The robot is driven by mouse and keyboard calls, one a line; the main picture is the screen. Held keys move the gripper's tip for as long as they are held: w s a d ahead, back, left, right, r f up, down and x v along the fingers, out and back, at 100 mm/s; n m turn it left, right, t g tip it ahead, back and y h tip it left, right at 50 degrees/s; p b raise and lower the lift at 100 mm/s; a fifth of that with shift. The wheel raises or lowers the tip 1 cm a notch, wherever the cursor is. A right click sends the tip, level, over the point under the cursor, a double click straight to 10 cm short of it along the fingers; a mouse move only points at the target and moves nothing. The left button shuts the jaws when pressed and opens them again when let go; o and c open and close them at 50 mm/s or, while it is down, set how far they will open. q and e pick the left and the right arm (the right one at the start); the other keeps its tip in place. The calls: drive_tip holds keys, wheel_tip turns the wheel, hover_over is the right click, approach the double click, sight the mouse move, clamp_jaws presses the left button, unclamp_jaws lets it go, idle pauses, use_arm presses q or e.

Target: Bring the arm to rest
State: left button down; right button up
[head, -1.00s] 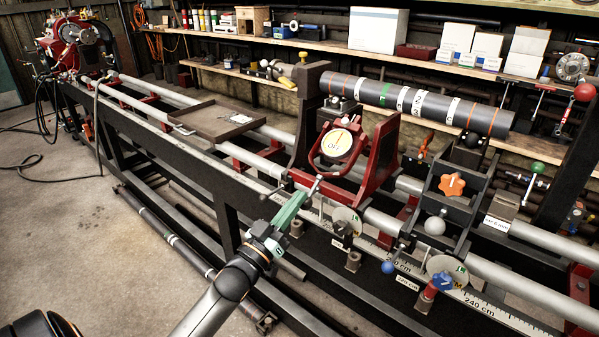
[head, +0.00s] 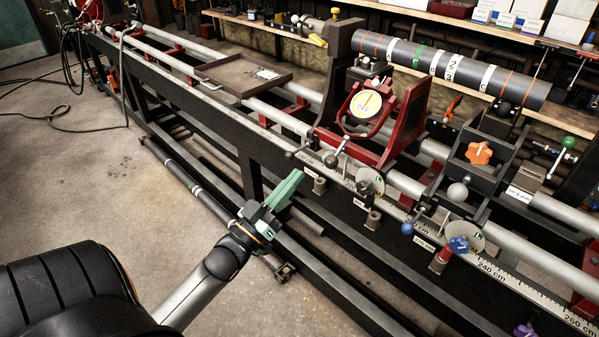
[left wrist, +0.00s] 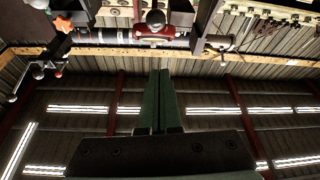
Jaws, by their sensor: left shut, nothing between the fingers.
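My left gripper (head: 296,177) has green fingers, closed together and empty. It is in front of the lathe's front rail in the head view, left of a small lever with a ball knob (head: 332,161) and apart from it. In the left wrist view the shut fingers (left wrist: 162,74) point up with nothing between them. My left arm reaches in from the lower left, over the floor. My right gripper is not in view.
The lathe bench runs diagonally, with a red stand and dial gauge (head: 366,105), a dark striped shaft (head: 450,66) and a tray (head: 236,84) on it. An orange star knob (head: 480,153) and blue knob (head: 459,244) are at right. Open concrete floor (head: 90,180) lies left.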

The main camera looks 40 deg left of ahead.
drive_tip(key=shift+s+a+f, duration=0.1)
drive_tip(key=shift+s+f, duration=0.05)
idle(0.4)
use_arm(q)
drive_tip(key=s+d+f+m+g+h+p, duration=0.2)
drive_tip(key=s+d+f+m+g+p, duration=0.1)
drive_tip(key=s+d+f+g+p, duration=0.6)
drive_tip(key=s+d+f+g, duration=0.4)
drive_tip(key=s+d+f, duration=0.2)
drive_tip(key=d+f, duration=0.3)
drive_tip(key=shift+f+m, duration=0.3)
drive_tip(key=shift+f, duration=0.45)
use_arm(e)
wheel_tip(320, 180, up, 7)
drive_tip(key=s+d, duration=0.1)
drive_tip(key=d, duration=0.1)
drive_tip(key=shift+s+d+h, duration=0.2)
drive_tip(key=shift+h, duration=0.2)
